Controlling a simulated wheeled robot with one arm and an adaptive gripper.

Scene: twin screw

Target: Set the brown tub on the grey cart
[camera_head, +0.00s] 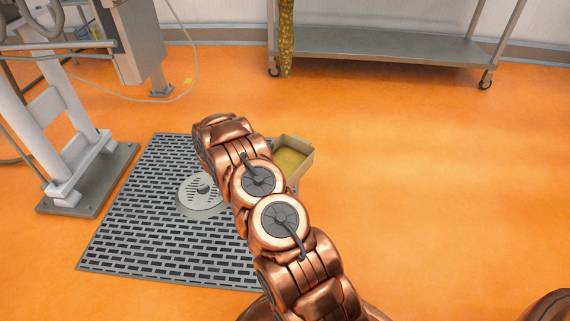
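A small tan-brown open tub (305,162) with a yellowish-brown inside sits on the floor at the right edge of a grey grating. My copper arm crosses in front of it and hides its left side. The grey cart (400,45) stands at the back right; its lower shelf, legs and casters show, and its top is out of the picture. The far end of my arm is up and left of the tub. My gripper does not show; it is out of sight behind or below the arm links, so I cannot see any contact with the tub.
The slotted floor grating (140,225) has a round drain cover (203,195). White and grey machinery (75,140) stands at the left, with a cable on the floor. A mottled yellow-brown strip (286,38) hangs at the cart's left end. The orange floor at the right is clear.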

